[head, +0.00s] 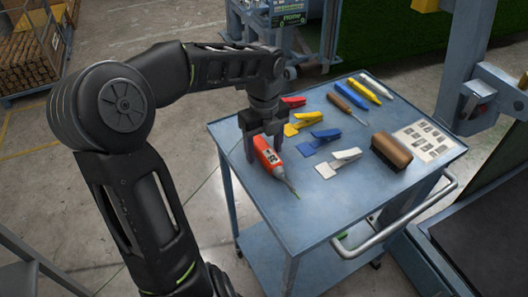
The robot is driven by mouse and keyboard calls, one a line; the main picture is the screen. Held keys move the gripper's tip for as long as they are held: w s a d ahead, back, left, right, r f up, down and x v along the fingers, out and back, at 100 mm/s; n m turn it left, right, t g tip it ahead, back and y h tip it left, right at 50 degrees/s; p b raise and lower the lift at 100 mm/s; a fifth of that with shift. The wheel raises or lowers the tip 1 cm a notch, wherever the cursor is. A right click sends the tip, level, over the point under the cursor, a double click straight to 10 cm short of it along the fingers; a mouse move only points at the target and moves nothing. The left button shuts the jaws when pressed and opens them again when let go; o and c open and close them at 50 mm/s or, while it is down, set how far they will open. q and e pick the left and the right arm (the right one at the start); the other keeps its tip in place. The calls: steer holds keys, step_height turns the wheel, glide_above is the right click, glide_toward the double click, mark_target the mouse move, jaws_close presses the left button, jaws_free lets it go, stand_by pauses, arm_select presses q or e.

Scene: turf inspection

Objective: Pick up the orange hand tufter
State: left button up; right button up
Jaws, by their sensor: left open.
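The orange hand tufter (268,158) lies on the near left part of the blue cart top (300,225). It has an orange body with a dark label and a thin needle end pointing down and right. My left gripper (263,150) is directly over its rear end, pointing down, with its fingers apart. One finger shows on each side of the tufter's rear end. I cannot tell whether the fingers touch it. My right gripper is not in view.
A brown brush (391,151), a card (423,141) and several slim tools lie farther right. The cart's near corner is bare.

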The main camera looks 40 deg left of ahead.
arm_select(q)
steer(key=shift+c, duration=0.4)
jaws_close()
stand_by(0.7)
